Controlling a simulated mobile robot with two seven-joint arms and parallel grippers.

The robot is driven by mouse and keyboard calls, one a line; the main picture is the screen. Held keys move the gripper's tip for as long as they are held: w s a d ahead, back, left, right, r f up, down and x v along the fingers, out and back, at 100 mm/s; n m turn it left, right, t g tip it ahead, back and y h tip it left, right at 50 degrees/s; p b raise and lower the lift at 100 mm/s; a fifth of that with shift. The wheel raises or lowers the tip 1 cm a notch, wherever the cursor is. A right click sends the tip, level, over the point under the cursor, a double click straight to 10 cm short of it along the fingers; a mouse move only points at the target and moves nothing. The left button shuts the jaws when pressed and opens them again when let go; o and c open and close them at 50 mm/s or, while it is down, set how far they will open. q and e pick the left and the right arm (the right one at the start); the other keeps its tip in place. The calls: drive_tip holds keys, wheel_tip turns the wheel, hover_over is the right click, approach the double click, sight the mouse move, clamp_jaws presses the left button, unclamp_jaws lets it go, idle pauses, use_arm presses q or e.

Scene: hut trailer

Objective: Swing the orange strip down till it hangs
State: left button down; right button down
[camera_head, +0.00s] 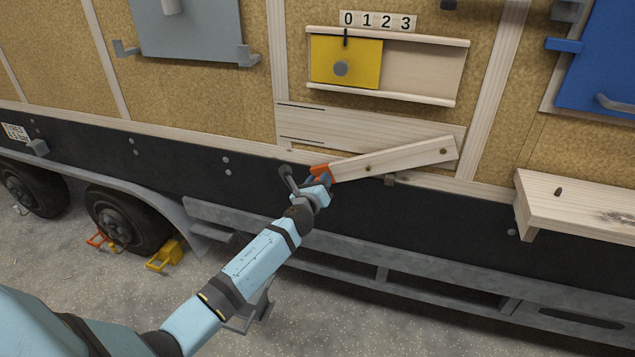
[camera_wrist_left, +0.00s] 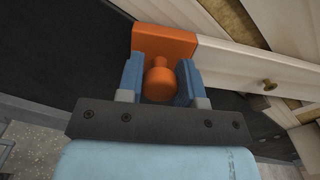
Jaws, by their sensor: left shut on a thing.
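The strip (camera_head: 405,160) is a pale wooden bar with an orange end, set on the trailer wall. It is tilted, with its orange end (camera_head: 321,171) low at the left and its plain end higher at the right. Dark bolt heads show near its right end and near its middle. In the left wrist view, the orange end (camera_wrist_left: 165,40) carries a round orange knob (camera_wrist_left: 160,82). My left gripper (camera_head: 317,184) is shut on that knob, with one blue finger on each side of it. My right gripper is not in view.
Above the strip is a yellow sliding panel (camera_head: 360,75) in a wooden frame, under a 0-1-2-3 number plate (camera_head: 378,21). A wooden shelf (camera_head: 575,203) juts out at the right. A small grey bracket (camera_head: 389,180) sits just below the strip. The dark skirt below is mostly bare.

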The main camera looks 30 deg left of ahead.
use_arm(q)
drive_tip(key=shift+d+f, duration=0.15)
drive_tip(key=shift+f, duration=0.15)
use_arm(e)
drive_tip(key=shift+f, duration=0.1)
use_arm(q)
drive_tip(key=c, duration=0.8)
unclamp_jaws()
drive_tip(key=shift+s, duration=0.3)
drive_tip(key=p+v, duration=0.1)
drive_tip(key=v, duration=1.2)
drive_tip(key=shift+s, duration=0.1)
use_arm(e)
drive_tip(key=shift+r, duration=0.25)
